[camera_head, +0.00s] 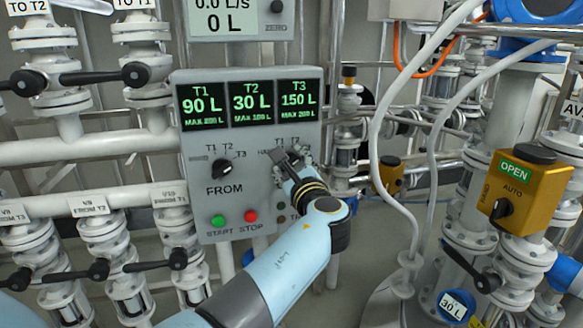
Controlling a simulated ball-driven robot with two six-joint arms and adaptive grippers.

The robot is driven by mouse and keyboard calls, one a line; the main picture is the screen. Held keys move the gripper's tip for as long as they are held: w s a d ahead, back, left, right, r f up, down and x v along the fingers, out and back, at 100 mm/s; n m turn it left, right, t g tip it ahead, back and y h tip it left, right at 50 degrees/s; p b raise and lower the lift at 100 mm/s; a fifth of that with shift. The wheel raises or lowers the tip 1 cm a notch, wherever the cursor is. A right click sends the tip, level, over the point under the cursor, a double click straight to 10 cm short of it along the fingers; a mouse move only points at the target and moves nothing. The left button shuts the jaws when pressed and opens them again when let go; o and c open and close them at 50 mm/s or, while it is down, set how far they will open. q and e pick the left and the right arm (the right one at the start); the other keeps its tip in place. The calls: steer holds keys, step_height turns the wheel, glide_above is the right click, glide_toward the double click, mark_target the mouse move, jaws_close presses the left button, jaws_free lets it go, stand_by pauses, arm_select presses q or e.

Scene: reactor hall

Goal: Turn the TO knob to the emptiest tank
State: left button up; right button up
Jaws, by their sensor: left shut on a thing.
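The grey control panel (195,200) stands in the middle of the view. Its displays read T1 90 L (203,103), T2 30 L (251,102) and T3 150 L (299,100); T2 shows the lowest amount. My left gripper (290,160) is at the panel's right half, shut on the TO knob. The gripper hides most of that knob, so I cannot tell where it points. Small T1 and T2 labels show just above it. The black FROM knob (222,169) is left of the gripper, under its own T1, T2 and T3 labels. My right gripper is not in view.
A green START button (218,221) and a red STOP button (251,217) sit below the FROM knob. White pipes with black-handled valves (105,75) fill the left. A yellow actuator marked OPEN (525,190) and hanging white hoses (378,150) are on the right.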

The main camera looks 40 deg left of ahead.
arm_select(q)
steer(key=shift+n+b, duration=3.8)
steer(key=shift+b, duration=0.15)
steer(key=o, duration=1.1)
steer(key=shift+o, duration=0.3)
